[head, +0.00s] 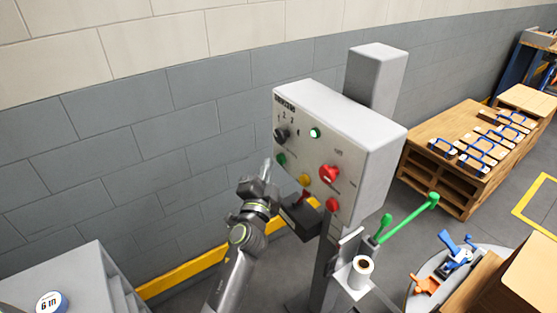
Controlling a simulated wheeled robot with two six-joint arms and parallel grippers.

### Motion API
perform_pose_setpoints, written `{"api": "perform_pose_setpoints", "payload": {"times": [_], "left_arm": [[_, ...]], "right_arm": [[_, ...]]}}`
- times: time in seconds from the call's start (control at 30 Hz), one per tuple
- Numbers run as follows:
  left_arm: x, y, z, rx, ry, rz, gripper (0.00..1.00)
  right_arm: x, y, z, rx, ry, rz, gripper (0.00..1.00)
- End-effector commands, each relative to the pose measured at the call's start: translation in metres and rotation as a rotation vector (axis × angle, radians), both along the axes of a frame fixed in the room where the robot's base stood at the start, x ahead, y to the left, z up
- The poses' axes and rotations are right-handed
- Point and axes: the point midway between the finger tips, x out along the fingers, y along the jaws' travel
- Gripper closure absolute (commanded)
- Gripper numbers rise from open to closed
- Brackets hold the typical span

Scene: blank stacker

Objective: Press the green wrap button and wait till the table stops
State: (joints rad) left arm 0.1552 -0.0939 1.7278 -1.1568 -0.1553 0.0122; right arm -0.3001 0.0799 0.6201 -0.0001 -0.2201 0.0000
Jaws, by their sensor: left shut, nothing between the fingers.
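A grey control box (361,142) stands on a post in the middle. On its front face are a green button (281,159) at the lower left, a lit green lamp (315,132), a black knob (281,135), a yellow button (304,180), a red knob (329,174) and a red button (332,205). My left gripper (266,167) is shut and empty, pointing up just left of and below the green button. I cannot tell whether it touches the button. A round grey table (412,301) shows in part at the lower right. My right gripper is out of view.
A small shelf below the box holds a white roll (361,270). A grey cabinet (60,280) is at lower left. A block wall runs behind.

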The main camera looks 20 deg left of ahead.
Motion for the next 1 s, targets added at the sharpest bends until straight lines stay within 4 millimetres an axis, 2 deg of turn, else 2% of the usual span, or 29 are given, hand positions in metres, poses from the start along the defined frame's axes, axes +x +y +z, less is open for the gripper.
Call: {"api": "perform_pose_setpoints", "payload": {"times": [1.0], "left_arm": [[0.0095, -0.0075, -0.0001, -0.001, 0.000, 0.000, 1.00]], "right_arm": [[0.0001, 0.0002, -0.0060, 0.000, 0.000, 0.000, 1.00]]}}
